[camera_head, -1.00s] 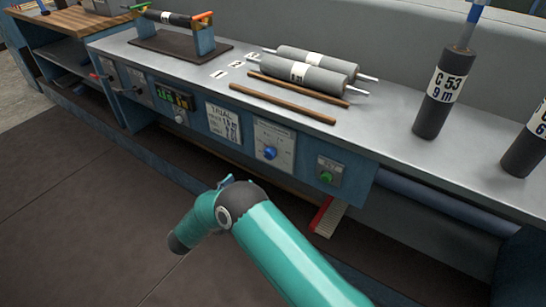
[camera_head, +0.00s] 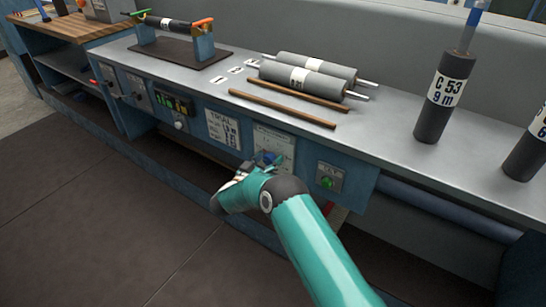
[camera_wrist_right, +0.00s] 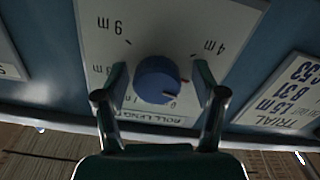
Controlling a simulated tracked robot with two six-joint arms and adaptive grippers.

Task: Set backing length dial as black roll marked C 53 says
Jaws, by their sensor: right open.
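The black roll marked C 53 (camera_head: 442,98) stands upright at the right of the bench, and its white label reads C 53, 9 m. The blue dial (camera_wrist_right: 157,80) sits on a pale plate (camera_wrist_right: 90,60) with length marks around it, upside down in the right wrist view. A small red mark shows at the dial's right side there. My right gripper (camera_wrist_right: 160,76) is open, with one finger on each side of the dial; I cannot tell whether they touch it. In the head view my right gripper (camera_head: 260,167) partly covers the dial plate. My left gripper is not in view.
A trial card (camera_head: 222,128) is left of the dial, and a green button (camera_head: 327,182) is to its right. Grey rolls (camera_head: 300,82) and wooden rods (camera_head: 280,108) lie on the bench top (camera_head: 385,130). Another black roll (camera_head: 525,155) stands at the right edge.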

